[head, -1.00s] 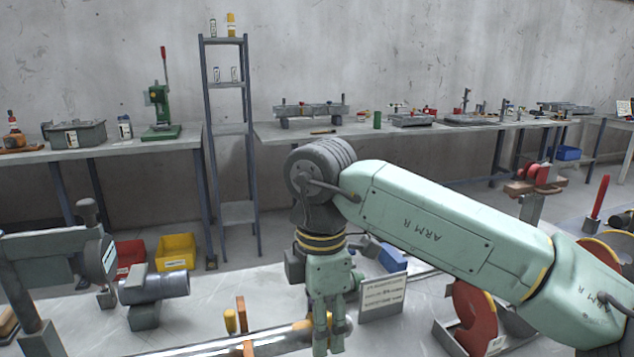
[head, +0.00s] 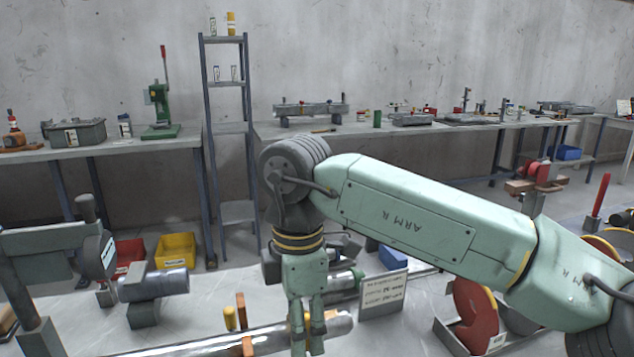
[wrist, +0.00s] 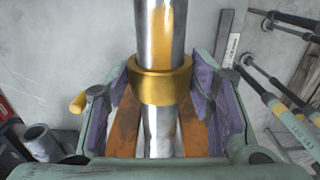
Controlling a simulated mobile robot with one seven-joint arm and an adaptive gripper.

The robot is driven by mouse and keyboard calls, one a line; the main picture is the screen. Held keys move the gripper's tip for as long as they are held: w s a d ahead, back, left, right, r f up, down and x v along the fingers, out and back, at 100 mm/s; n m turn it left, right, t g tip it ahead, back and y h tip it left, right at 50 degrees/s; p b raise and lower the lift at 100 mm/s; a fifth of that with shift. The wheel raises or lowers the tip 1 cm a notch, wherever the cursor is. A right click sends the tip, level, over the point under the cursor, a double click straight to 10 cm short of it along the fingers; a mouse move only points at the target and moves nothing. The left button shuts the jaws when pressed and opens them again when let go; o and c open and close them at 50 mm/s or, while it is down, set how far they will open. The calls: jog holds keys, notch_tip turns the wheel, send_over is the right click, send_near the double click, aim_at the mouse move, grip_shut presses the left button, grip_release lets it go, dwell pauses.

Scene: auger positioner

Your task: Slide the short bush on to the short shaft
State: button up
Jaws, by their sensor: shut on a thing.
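My gripper (head: 307,345) is shut on a short brass-coloured bush (wrist: 160,87), which shows as a ring between the purple finger pads in the wrist view. The bush appears to sit around a shiny metal shaft (wrist: 160,35), with bare shaft showing on both sides of it. In the head view the shaft (head: 205,341) lies nearly level across the bench, and my gripper reaches down over it near its right end (head: 340,322). The fingers mostly hide the bush in the head view.
Orange-brown uprights (head: 241,310) and a yellow peg (head: 229,318) stand by the shaft, left of my gripper. A printed sign (head: 383,294) stands close on the right. A grey cylinder on a block (head: 155,286) is further left. Red discs (head: 477,315) stand at right.

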aim_at(264, 330)
jog(key=shift+s+a+b, duration=0.2)
jog(key=shift+s+a, duration=0.05)
jog(key=shift+a, duration=0.55)
jog(key=shift+s+a+b, duration=0.15)
jog(key=shift+s+a, duration=0.15)
jog(key=shift+a, duration=0.5)
jog(key=shift+s+a+b, duration=0.2)
jog(key=shift+s+a, duration=0.05)
jog(key=shift+a, duration=0.55)
jog(key=o, duration=1.3)
